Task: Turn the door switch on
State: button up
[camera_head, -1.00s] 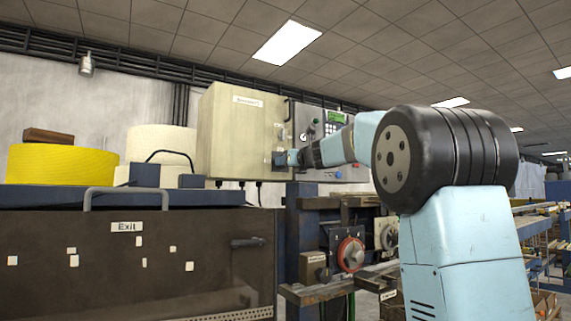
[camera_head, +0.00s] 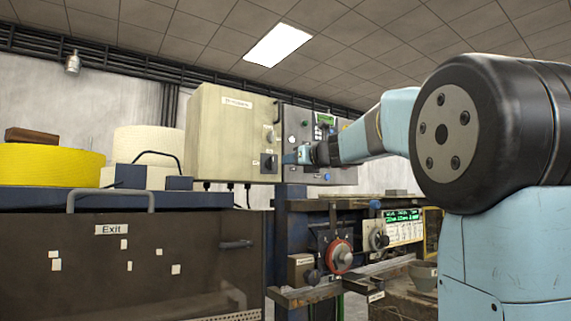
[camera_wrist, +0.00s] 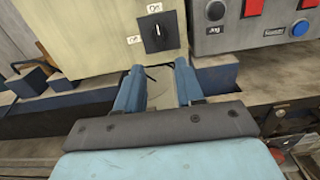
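The door switch (camera_head: 268,163) is a black rotary knob on a square plate, on the front of the cream control box (camera_head: 222,125). In the wrist view the switch (camera_wrist: 158,32) shows with its pale pointer line upright, toward the upper of two small labels whose text I cannot read surely. My gripper (camera_wrist: 160,72) is open and empty, its two blue fingers apart with a bare gap between them. In the wrist view the switch lies just beyond the fingertips. In the head view my gripper (camera_head: 294,157) is right of the switch, apart from it.
A grey panel (camera_head: 298,128) with buttons and a small green display stands right of the box. Below are a red-ringed dial (camera_head: 340,256) and a lit readout (camera_head: 402,226). A dark cabinet marked Exit (camera_head: 190,262) and a yellow roll (camera_head: 50,166) are left.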

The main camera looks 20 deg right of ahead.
jog(key=shift+v, duration=1.4)
jog(key=shift+f, duration=0.1)
jog(key=s+a+f+n+g, duration=0.3)
jog(key=s+a+f+n, duration=0.1)
jog(key=s+f+n, duration=0.5)
jog(key=s+a+f+n+g, duration=0.4)
jog(key=s+f+n, duration=0.4)
jog(key=f, duration=0.2)
jog(key=s+d+f+n+g+h, duration=0.3)
jog(key=s+f+n+g+h, duration=0.1)
jog(key=s+f+n, duration=1.1)
jog(key=s+f+h, duration=0.1)
jog(key=s+f, duration=0.2)
jog(key=f, duration=0.1)
jog(key=shift+f+n+g+h, duration=0.3)
jog(key=shift+f, duration=0.1)
jog(key=shift+s, duration=0.1)
